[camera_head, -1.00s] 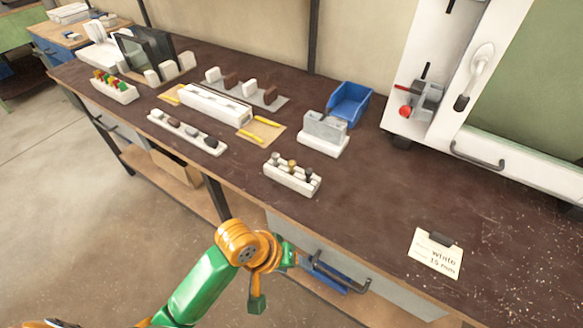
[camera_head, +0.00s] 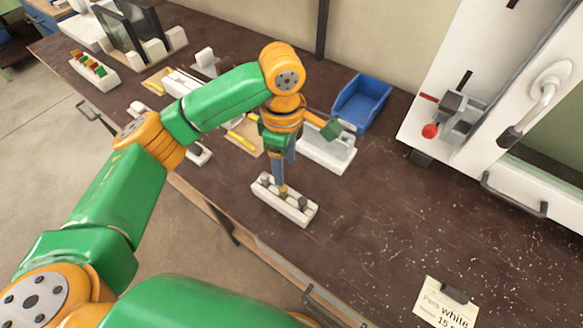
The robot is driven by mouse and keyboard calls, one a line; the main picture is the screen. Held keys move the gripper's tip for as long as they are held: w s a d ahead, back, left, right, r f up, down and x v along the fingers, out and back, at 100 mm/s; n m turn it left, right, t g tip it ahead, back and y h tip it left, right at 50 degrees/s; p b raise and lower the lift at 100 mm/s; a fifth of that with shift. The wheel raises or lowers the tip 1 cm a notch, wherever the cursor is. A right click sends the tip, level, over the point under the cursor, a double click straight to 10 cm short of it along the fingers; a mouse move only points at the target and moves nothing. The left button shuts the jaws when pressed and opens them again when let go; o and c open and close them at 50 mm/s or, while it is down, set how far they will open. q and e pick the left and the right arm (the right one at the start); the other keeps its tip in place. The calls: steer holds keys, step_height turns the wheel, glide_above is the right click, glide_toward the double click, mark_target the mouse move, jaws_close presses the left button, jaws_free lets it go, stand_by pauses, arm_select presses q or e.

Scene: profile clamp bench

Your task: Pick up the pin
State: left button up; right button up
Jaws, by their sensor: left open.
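A white pin rack (camera_head: 270,205) stands on the dark bench and holds several pins in a row. The brass pin (camera_head: 283,191) is in the middle, with a dark grey pin (camera_head: 302,203) to its right. Another pin sits at the rack's left end, partly hidden by my gripper. My left gripper (camera_head: 283,182) points down over the rack, its fingers at the brass pin's head. It is open; whether the fingers touch the pin cannot be told. My right gripper is out of view.
A white block with a grey fixture (camera_head: 332,152) and a blue bin (camera_head: 361,102) stand behind the rack. A note card (camera_head: 447,303) reading "white" and "15" lies at the front right. A white machine (camera_head: 432,75) stands at the right. Bench right of the rack is clear.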

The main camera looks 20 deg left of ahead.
mark_target(283, 187)
arm_select(q)
steer(key=s+f, duration=0.1)
steer(key=s+f+p, duration=0.1)
steer(key=s, duration=0.1)
steer(key=shift+s+d+f, duration=0.1)
steer(key=shift+s+f, duration=0.2)
steer(key=shift+f, duration=0.5)
steer(key=shift+w+f, duration=0.4)
steer(key=shift+f, duration=0.4)
steer(key=shift+w+f, duration=0.1)
steer(key=shift+w, duration=0.2)
steer(key=shift+c, duration=0.6)
steer(key=shift+s, duration=0.25)
jaws_close()
steer(key=shift+w, duration=0.1)
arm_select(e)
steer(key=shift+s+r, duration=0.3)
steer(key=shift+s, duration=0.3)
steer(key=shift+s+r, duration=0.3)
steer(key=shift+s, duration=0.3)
arm_select(q)
steer(key=shift+w, duration=0.1)
